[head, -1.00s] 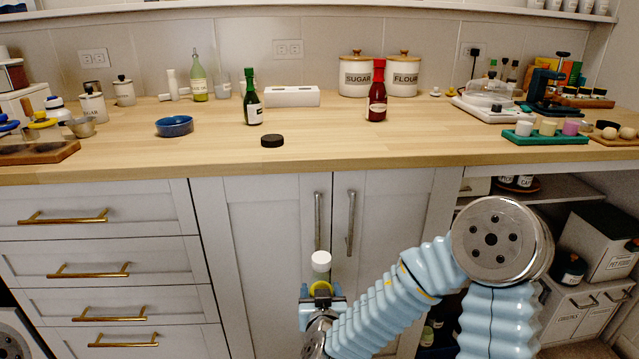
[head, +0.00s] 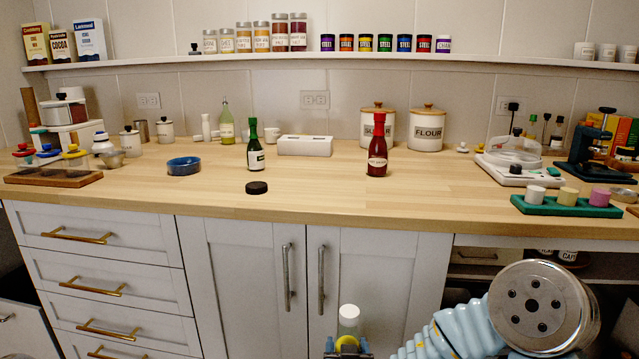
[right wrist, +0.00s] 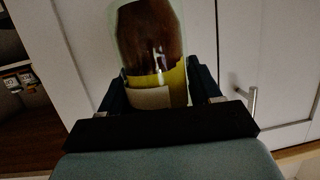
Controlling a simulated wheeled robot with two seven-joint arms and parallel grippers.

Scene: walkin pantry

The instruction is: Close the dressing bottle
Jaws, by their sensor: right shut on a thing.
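My right gripper (head: 348,354) is low in front of the cabinet doors, at the bottom edge of the head view. It is shut on a clear glass bottle. The bottle's pale upper part (head: 348,318) sticks up above the fingers, with yellow just below it. In the right wrist view the bottle (right wrist: 155,60) shows yellow and brown contents and a pale label; its top is cut off there. A flat black round cap (head: 256,188) lies on the counter near the front edge, apart from the gripper. My left gripper is out of view.
A dark green bottle (head: 255,152) and a red bottle (head: 377,153) stand behind the cap on the wooden counter (head: 320,195). A blue bowl (head: 184,166) is to the left, a scale (head: 515,172) to the right. The front middle of the counter is clear.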

